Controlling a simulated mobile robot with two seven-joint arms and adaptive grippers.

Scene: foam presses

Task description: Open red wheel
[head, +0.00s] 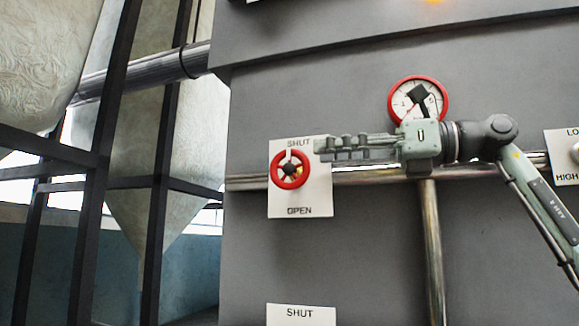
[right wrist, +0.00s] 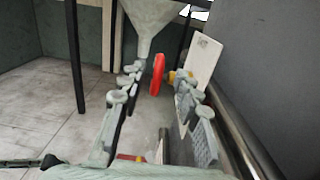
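The red wheel (head: 303,172) is a small handwheel with a dark hub, on a white plate (head: 318,200) marked SHUT above and OPEN below. My right gripper (head: 322,148) reaches in from the right, its fingertips just right of the wheel and apart from it. In the right wrist view the fingers are spread, and the wheel (right wrist: 158,75) shows edge-on ahead, in line with the gap between the fingertips. A yellow part (right wrist: 180,77) lies between wheel and plate, partly behind a finger. My left gripper is not in view.
A red-rimmed gauge (head: 440,88) is on the grey wall behind my right wrist. A horizontal metal pipe (head: 370,178) runs below the gripper, and a vertical pipe (head: 433,250) descends from it. Another SHUT plate (head: 301,315) is below. Dark frame posts (head: 103,150) stand left.

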